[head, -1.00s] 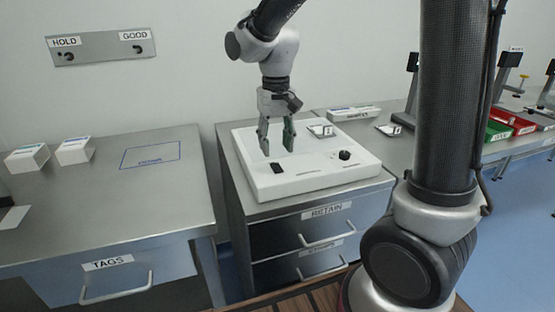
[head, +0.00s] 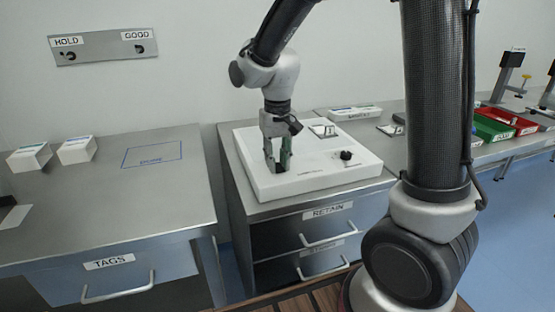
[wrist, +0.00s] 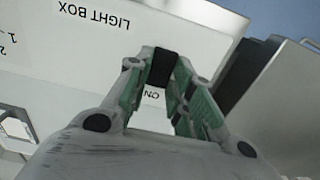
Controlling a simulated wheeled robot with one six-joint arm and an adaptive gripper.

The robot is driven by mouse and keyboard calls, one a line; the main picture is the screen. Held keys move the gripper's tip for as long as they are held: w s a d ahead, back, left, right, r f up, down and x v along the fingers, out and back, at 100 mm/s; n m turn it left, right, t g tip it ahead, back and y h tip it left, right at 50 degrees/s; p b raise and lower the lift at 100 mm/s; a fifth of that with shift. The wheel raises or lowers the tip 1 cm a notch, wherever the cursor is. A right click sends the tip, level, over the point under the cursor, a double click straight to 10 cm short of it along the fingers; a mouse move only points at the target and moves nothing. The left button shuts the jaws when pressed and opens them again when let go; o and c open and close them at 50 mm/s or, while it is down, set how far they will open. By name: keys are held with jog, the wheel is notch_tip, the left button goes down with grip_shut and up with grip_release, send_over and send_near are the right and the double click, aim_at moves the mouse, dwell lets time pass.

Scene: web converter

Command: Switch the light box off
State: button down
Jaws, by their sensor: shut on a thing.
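The light box (head: 317,178) is a flat white box on top of the metal cabinet. In the wrist view its white face (wrist: 60,45) carries upside-down LIGHT BOX lettering. Its black switch (wrist: 162,66) shows between my fingertips, beside a partly hidden label that seems to read ON. My gripper (head: 278,166) points down at the front left of the box, its fingers closed in on the switch. It also shows in the wrist view (wrist: 161,72), with a green-padded finger on either side of the switch. Which way the switch is tipped cannot be told.
A black knob (head: 346,156) stands on the box to the right of my gripper. A small labelled piece (head: 323,130) lies at its back. Two white cartons (head: 76,150) sit on the left bench. Green (head: 490,126) and red (head: 515,118) trays stand far right.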

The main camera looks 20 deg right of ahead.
jog(key=shift+s+t, duration=0.35)
jog(key=shift+t, duration=1.05)
jog(key=c, duration=1.2)
grip_release()
jog(key=shift+c, duration=0.2)
jog(key=shift+r, duration=0.1)
jog(key=v, duration=1.1)
jog(key=shift+r, duration=0.4)
